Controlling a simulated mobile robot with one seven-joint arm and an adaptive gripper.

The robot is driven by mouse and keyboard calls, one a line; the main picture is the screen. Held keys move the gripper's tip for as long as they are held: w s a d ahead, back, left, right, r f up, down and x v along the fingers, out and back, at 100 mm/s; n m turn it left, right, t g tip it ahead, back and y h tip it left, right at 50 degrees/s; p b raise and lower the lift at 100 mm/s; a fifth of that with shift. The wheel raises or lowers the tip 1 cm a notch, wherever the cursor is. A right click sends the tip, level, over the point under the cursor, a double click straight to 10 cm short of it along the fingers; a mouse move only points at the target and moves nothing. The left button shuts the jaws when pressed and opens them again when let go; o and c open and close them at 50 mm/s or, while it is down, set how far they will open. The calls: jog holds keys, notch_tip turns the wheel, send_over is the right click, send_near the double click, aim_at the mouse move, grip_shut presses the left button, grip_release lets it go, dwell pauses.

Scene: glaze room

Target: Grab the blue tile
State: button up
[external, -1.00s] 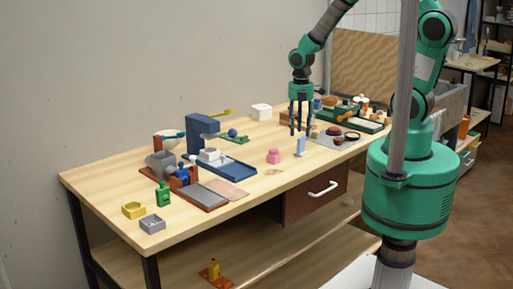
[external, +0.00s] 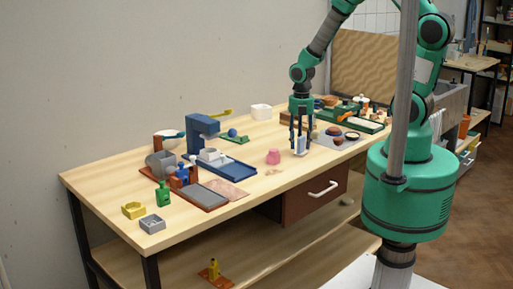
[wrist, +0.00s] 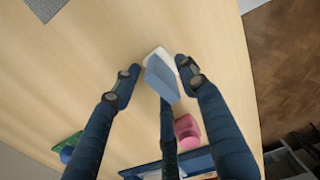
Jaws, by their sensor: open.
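The light blue tile (external: 301,144) stands upright near the front edge of the wooden table. In the wrist view the blue tile (wrist: 161,80) stands in a small whitish base (wrist: 157,53). My gripper (external: 299,149) points down over it with dark blue fingers. In the wrist view my gripper (wrist: 156,78) is open, with one finger on each side of the tile and another finger just below it in the picture. I cannot tell whether any finger touches the tile. The fingers partly hide the tile in the external view.
A pink object (external: 273,157) stands close by on the left. A grey mat (external: 336,138) with small round dishes lies to the right. A blue stand (external: 204,130) and a blue tray (external: 228,168) are further left. The table between has free room.

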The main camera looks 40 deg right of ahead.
jog(key=shift+f, duration=0.75)
jog(key=shift+c, duration=0.5)
grip_shut()
